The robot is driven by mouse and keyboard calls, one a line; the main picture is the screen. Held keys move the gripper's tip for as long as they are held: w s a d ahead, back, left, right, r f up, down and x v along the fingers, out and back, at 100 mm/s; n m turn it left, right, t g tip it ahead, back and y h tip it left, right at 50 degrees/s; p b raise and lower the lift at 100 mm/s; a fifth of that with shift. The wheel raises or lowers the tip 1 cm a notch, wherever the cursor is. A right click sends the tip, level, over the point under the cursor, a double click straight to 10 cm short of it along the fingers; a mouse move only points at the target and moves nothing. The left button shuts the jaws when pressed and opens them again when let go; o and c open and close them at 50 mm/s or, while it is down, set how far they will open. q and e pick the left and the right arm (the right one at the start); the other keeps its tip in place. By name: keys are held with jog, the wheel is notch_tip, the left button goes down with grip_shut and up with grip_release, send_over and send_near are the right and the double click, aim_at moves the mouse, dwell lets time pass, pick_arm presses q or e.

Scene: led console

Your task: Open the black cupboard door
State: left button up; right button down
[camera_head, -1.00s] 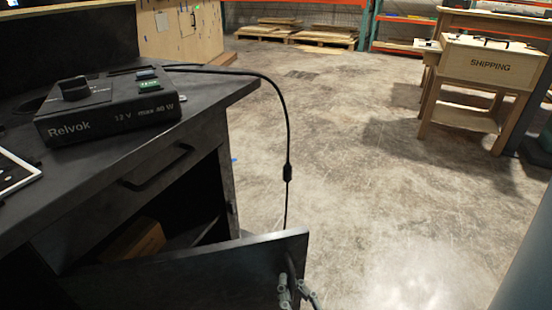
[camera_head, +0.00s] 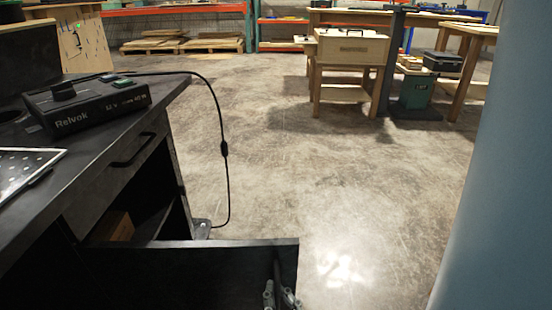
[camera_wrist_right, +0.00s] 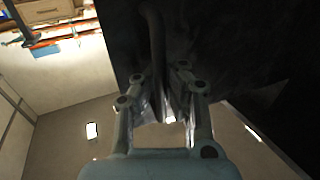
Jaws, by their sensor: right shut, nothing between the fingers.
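The black cupboard door (camera_head: 180,272) stands open at the bottom of the head view, swung out from the black cupboard with its top edge nearly level. Its dark bar handle (camera_head: 277,268) is near the door's free end and also shows in the right wrist view (camera_wrist_right: 155,35). My right gripper (camera_head: 281,292) is at the handle, low in the head view. In the right wrist view its fingers (camera_wrist_right: 165,108) are shut with nothing between them, close to the handle's end; I cannot tell whether they touch it. My left gripper is not in view.
A wooden block (camera_head: 112,227) lies inside the open cupboard. A Relvok box (camera_head: 88,108) sits on the worktop, and its black cable (camera_head: 222,115) hangs past the edge. The concrete floor (camera_head: 300,190) is clear. A wooden bench (camera_head: 350,48) stands further back.

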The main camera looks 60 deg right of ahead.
jog(key=shift+s, duration=0.2)
jog(key=c, duration=1.4)
grip_release()
jog(key=shift+a, duration=0.1)
